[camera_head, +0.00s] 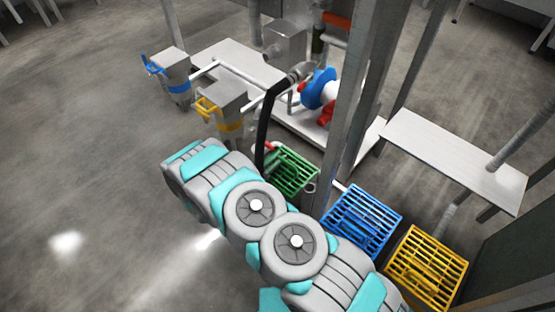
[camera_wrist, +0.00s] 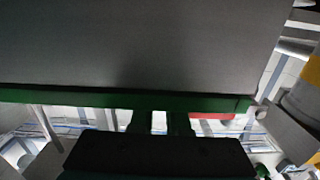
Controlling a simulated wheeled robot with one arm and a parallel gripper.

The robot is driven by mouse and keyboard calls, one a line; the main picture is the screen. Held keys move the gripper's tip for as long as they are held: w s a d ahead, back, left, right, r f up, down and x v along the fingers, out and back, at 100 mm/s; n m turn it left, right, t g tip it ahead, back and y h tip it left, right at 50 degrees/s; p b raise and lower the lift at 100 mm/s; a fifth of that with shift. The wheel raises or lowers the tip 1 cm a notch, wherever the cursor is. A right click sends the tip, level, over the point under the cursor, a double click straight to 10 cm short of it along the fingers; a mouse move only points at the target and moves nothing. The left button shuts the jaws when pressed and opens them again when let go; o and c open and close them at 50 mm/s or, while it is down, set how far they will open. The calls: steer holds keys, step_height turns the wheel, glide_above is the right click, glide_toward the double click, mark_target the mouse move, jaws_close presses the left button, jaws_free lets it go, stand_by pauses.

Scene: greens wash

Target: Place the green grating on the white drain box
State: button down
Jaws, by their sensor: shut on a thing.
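The green grating (camera_head: 292,170) shows in the head view just beyond my arm, which hides part of it. In the wrist view a long green edge of the grating (camera_wrist: 120,100) crosses the picture, with green uprights below it. My gripper (camera_wrist: 158,145) is the dark block at the bottom of that view, shut on the green grating. The fingertips are not clearly seen, and in the head view my arm hides them. I cannot pick out the white drain box with certainty.
A blue grating (camera_head: 362,221) and a yellow grating (camera_head: 427,268) lie to the right. A grey post (camera_head: 350,120) stands close behind the green grating. A white table (camera_head: 455,158) is at the right. Floor at left is clear.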

steer(key=shift+f, duration=0.2)
steer(key=c, duration=0.9)
jaws_free()
steer(key=shift+r, duration=0.1)
steer(key=shift+r, duration=0.15)
steer(key=v, duration=1.2)
steer(key=shift+p, duration=0.45)
